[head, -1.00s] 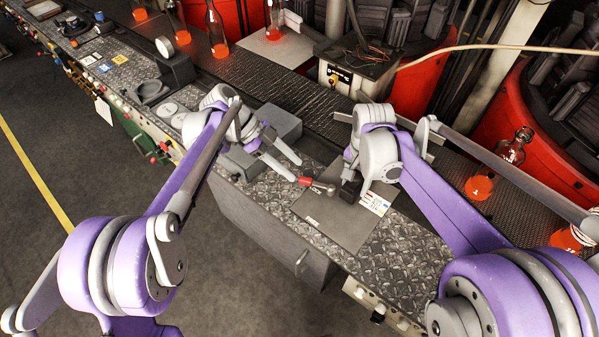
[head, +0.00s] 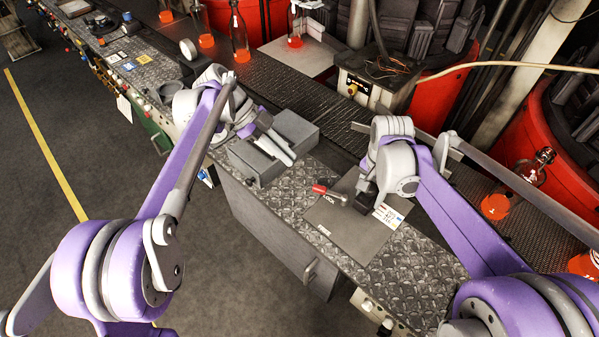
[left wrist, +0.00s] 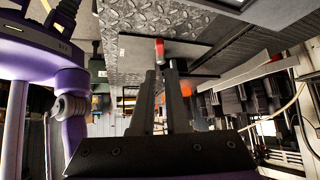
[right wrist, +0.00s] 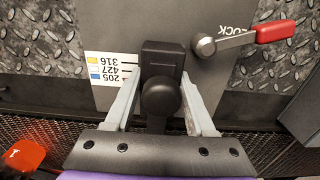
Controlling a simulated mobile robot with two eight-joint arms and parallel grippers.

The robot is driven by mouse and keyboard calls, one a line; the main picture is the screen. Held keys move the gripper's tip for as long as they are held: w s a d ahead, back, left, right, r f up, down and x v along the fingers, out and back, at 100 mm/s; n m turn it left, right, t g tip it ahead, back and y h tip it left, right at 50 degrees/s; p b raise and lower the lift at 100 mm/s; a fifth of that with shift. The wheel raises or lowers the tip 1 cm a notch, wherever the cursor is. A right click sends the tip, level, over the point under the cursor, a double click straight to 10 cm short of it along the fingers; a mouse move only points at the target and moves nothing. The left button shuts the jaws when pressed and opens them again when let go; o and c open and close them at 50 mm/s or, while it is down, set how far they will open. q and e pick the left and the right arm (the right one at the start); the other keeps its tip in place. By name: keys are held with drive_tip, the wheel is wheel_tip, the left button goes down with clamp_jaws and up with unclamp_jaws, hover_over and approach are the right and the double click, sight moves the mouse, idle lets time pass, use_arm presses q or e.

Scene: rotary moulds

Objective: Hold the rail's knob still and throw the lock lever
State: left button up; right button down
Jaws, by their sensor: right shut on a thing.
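The black rail knob (right wrist: 160,97) sits between the fingers of my right gripper (right wrist: 165,100) in the right wrist view, which is shut on it. In the head view my right gripper (head: 366,187) is over the grey plate and hides most of the knob. The lock lever has a red handle (head: 320,189) and a grey pivot (right wrist: 206,46); it lies beside the word LOCK. My left gripper (head: 281,150) is up and left of the lever, apart from it. Its fingers (left wrist: 162,90) are narrowly open with nothing between them; the red handle (left wrist: 160,46) shows beyond the tips.
The grey plate (head: 350,235) carries a coloured number label (head: 388,215) right of the knob. A grey box (head: 296,130) stands behind my left gripper. A dark conveyor (head: 335,120) with glowing orange bottles (head: 495,206) runs behind. The chequered deck (head: 425,265) to the right is clear.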

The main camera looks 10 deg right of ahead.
sight(330, 193)
use_arm(q)
drive_tip(key=s+t, duration=0.1)
drive_tip(key=s, duration=0.1)
drive_tip(key=s+t, duration=0.1)
drive_tip(key=s, duration=0.1)
drive_tip(key=s+t, duration=0.1)
drive_tip(key=s, duration=0.1)
drive_tip(key=shift+r+n+y, duration=0.3)
drive_tip(key=shift+r+n, duration=0.05)
drive_tip(key=shift+n, duration=0.05)
clamp_jaws()
drive_tip(key=s+a+f+t, duration=0.2)
drive_tip(key=s+t, duration=0.2)
drive_tip(key=s, duration=0.2)
drive_tip(key=shift+y, duration=0.3)
drive_tip(key=x, duration=0.9)
drive_tip(key=shift+s+d+f, duration=0.1)
drive_tip(key=shift+s+d, duration=0.1)
drive_tip(key=shift+d, duration=0.2)
drive_tip(key=w+d, duration=0.1)
drive_tip(key=w, duration=0.1)
drive_tip(key=shift+w+d+f, duration=0.15)
drive_tip(key=shift+w+d, duration=0.2)
drive_tip(key=shift+w, duration=0.05)
drive_tip(key=shift+w+d, duration=0.2)
drive_tip(key=shift+w, duration=0.2)
